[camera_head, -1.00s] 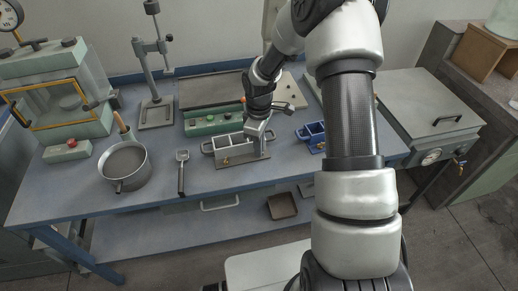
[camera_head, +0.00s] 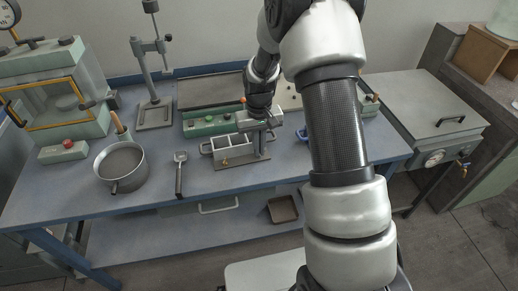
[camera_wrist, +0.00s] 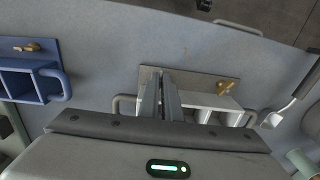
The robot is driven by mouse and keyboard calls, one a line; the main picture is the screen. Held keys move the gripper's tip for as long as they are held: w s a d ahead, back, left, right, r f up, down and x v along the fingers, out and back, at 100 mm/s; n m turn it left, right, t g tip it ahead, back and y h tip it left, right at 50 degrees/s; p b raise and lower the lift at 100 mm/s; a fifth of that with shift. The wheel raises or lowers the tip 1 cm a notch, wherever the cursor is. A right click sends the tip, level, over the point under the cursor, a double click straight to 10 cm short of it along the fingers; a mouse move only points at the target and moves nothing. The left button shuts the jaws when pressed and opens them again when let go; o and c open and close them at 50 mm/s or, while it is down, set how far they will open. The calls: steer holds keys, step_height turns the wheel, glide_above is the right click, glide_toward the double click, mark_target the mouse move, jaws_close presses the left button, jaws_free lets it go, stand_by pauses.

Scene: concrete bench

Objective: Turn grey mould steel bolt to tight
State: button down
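The grey mould (camera_head: 228,148) is a compartmented metal block on a flat base plate (camera_wrist: 203,86), with loop handles at its ends. It stands on the blue bench. A brass wing-shaped fastener (camera_wrist: 227,86) sits on its plate; it is also at the mould's front left in the head view (camera_head: 225,162). My gripper (camera_wrist: 161,76) points down at the other end of the plate, its long fingers close together with a narrow gap. It is over the mould's right end in the head view (camera_head: 262,152). No steel bolt is visible; the fingers cover that spot.
A blue mould (camera_wrist: 20,85) with its own brass fastener is beside the grey one, mostly behind my arm in the head view. A scoop (camera_head: 180,172) and a pan (camera_head: 120,166) are left of the grey mould.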

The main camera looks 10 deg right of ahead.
steer(key=m, duration=0.5)
steer(key=shift+m, duration=0.4)
stand_by(0.4)
steer(key=c, duration=2.3)
jaws_free()
steer(key=shift+o, duration=0.2)
step_height(320, 180, up, 18)
steer(key=p, duration=0.1)
steer(key=shift+f+p, duration=0.25)
steer(key=shift+p, duration=0.05)
